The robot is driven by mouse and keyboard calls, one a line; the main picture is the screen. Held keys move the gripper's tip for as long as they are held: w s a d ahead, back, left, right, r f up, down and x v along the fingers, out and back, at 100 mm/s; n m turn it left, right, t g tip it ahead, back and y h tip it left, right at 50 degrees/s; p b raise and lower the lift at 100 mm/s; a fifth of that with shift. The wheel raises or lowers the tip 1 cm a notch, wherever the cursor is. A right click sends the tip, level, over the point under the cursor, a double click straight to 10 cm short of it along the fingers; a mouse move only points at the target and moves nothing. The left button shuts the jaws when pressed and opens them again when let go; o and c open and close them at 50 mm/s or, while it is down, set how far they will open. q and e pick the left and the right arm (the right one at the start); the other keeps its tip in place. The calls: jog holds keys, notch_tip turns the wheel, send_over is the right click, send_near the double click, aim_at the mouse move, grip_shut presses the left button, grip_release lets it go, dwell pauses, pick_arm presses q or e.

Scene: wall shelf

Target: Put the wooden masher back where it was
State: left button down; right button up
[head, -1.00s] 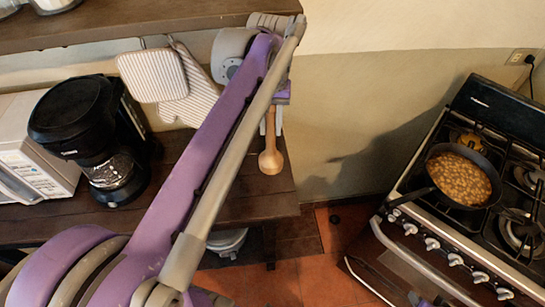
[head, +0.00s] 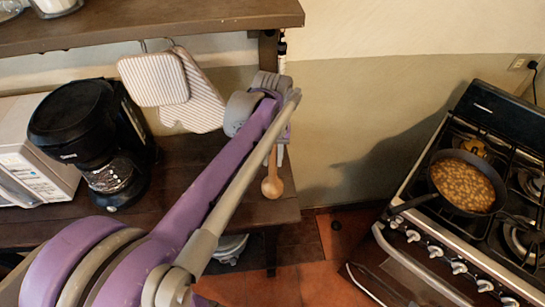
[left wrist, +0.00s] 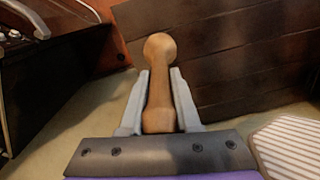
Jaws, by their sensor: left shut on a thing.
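The wooden masher (head: 272,185) hangs head down below my left gripper (head: 279,155) in the head view, near the right end of the lower shelf. In the left wrist view the masher (left wrist: 160,85) lies between the two grey fingers of my left gripper (left wrist: 160,105), with its rounded head pointing away. The gripper is shut on it. My left forearm hides part of the shelf, and the masher's upper end is hidden in the head view. My right gripper is not in view.
The upper shelf (head: 150,22) runs above the arm. Striped oven mitts (head: 155,79) hang under it; a black coffee maker (head: 85,130) and white microwave (head: 30,155) stand on the lower shelf (head: 240,208). A stove with a pan of food (head: 465,183) is at right.

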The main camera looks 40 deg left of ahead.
pick_arm(q)
jog(key=shift+f, duration=0.2)
jog(key=c, duration=0.6)
grip_release()
jog(key=shift+r, duration=0.1)
notch_tip(320, 180, up, 12)
jog(key=shift+r+p, duration=0.15)
jog(key=shift+p, duration=0.25)
